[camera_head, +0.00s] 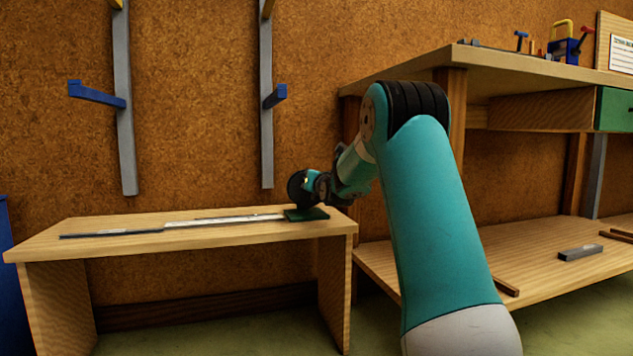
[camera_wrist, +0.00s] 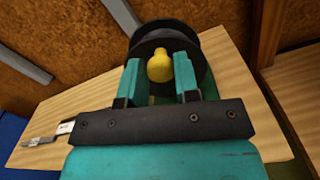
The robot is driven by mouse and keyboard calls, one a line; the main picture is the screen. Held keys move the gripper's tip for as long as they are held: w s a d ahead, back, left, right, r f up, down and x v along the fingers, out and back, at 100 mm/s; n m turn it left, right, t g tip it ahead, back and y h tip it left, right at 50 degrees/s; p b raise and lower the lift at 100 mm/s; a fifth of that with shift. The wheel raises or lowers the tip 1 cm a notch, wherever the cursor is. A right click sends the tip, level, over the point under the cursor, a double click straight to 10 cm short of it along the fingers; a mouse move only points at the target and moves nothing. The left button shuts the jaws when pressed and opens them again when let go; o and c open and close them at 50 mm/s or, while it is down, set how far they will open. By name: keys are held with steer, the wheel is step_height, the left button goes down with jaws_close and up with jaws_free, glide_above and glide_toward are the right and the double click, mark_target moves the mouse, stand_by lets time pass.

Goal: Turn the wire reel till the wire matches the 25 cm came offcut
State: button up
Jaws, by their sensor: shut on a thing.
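The wire reel (camera_wrist: 206,62) is a dark round spool with a yellow knob (camera_wrist: 159,66), at the top middle of the wrist view. My gripper (camera_wrist: 160,78) is shut on the yellow knob, with a teal finger on each side of it. In the head view the reel (camera_head: 297,188) stands on a dark green base (camera_head: 307,214) at the right end of a low wooden bench. A thin silver strip (camera_head: 225,220) and a dark grey strip (camera_head: 110,233) lie along the bench to its left. I cannot tell the wire from the came offcut at this size.
The low bench (camera_head: 60,246) is otherwise clear. Grey wall uprights with blue arms (camera_head: 97,95) stand behind it. A tall workbench (camera_head: 400,72) with a lower shelf (camera_head: 535,250) is at the right. A grey block (camera_head: 580,252) lies on that shelf.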

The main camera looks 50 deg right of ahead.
steer(key=shift+w+a+f, duration=0.1)
steer(key=shift+w+a, duration=0.05)
steer(key=o, duration=0.9)
